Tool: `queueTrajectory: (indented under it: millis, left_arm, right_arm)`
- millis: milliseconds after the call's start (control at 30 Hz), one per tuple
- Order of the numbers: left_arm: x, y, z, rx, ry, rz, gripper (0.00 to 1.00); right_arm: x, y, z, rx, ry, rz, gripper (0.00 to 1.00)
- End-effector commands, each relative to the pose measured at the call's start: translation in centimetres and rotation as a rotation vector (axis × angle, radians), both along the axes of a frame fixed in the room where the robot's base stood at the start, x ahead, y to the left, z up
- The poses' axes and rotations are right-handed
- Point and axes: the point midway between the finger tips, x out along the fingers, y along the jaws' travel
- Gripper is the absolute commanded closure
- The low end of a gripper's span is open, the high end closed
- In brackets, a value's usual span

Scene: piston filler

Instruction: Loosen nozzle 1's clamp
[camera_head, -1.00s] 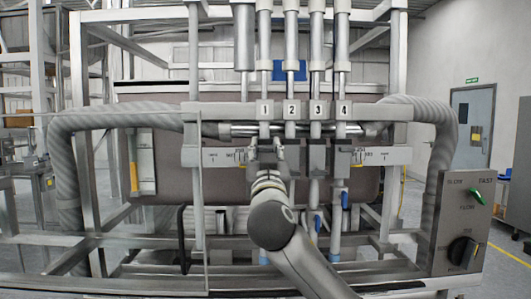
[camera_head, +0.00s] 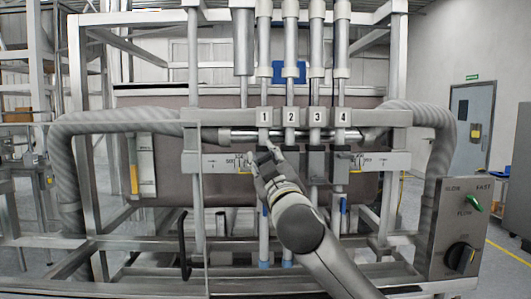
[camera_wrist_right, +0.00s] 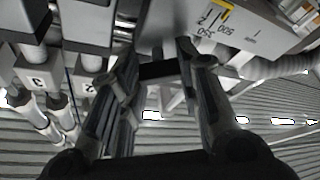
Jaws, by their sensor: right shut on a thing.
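Nozzle 1 (camera_head: 264,232) is the leftmost tube, under the white plate marked 1 (camera_head: 264,115). My right gripper (camera_head: 261,163) reaches up from below, tilted to the left, at the rail under that plate. It is shut on a dark block at nozzle 1, which looks like its clamp (camera_head: 264,156). In the right wrist view the dark clamp piece (camera_wrist_right: 158,71) lies between the two fingers (camera_wrist_right: 160,82). The fingers hide part of the clamp, so I cannot tell how tight it is. My left gripper is not in view.
Nozzles 2, 3 and 4 stand close on the right, with dark clamps such as nozzle 3's (camera_head: 316,160). A scale plate (camera_head: 222,162) is left of the clamp. A control box (camera_head: 462,228) with a green knob is at the right. Thick hoses (camera_head: 440,150) flank the frame.

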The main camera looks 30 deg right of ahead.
Motion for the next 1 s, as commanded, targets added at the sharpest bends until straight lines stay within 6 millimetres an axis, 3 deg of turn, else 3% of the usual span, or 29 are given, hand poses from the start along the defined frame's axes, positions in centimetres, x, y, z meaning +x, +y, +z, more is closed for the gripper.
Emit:
queueTrajectory:
  millis: [700, 1000]
  left_arm:
    - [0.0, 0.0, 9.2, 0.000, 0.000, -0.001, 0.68]
    - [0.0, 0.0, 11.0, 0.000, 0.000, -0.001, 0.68]
  right_arm:
    - [-0.1, -0.1, 0.8, -0.579, 0.356, -0.001, 0.92]
    - [-0.1, -0.1, 0.5, -0.763, 0.466, 0.000, 0.92]
